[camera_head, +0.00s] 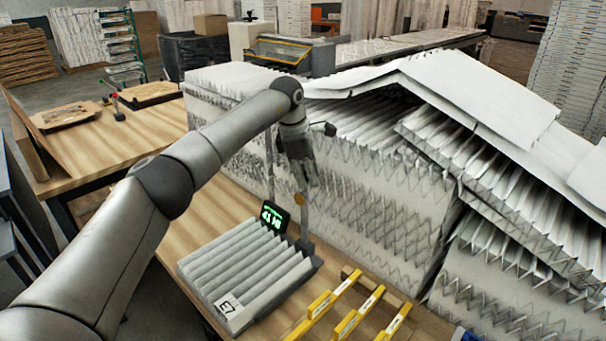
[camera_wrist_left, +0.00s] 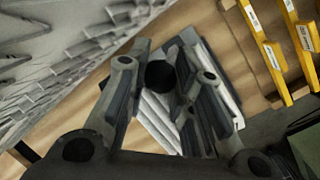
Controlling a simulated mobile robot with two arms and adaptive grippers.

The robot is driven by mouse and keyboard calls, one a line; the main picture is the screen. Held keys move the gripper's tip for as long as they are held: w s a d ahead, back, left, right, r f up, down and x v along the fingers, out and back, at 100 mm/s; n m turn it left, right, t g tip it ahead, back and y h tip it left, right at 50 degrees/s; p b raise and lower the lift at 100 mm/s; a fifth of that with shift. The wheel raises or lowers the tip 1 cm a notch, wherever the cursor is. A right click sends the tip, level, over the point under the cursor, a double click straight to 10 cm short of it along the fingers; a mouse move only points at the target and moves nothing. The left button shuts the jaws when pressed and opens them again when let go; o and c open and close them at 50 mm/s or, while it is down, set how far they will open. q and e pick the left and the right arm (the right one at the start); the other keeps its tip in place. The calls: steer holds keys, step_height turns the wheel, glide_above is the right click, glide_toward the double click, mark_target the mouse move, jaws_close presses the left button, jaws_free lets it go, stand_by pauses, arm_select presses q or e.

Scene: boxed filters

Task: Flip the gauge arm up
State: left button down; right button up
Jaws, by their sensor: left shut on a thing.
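The gauge has a grey base holding a pleated filter (camera_head: 245,275) labelled E7, with a small green-lit display (camera_head: 274,217) at its back corner. A thin upright grey post (camera_head: 305,225) with an orange disc stands beside the display. My left gripper (camera_head: 305,175) points down just above this post. In the left wrist view its fingers (camera_wrist_left: 160,80) are closed around the gauge arm, whose black round end (camera_wrist_left: 161,75) shows between them. The pleated filter (camera_wrist_left: 160,112) shows below. The gripper hides much of the arm. My right gripper is in neither view.
A tall stack of pleated filters (camera_head: 370,205) stands close behind and right of the gauge. Several yellow-edged pieces (camera_head: 335,297) lie in front at right. The wooden table (camera_head: 90,147) is partly clear at left, with a small brown tray (camera_head: 65,117).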

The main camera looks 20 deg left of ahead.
arm_select(q)
steer(key=shift+w+d, duration=0.25)
steer(key=shift+w, duration=0.15)
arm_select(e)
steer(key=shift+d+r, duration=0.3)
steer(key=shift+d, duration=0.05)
arm_select(q)
steer(key=shift+w, duration=0.1)
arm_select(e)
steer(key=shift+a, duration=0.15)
arm_select(q)
steer(key=c, duration=1.2)
jaws_free()
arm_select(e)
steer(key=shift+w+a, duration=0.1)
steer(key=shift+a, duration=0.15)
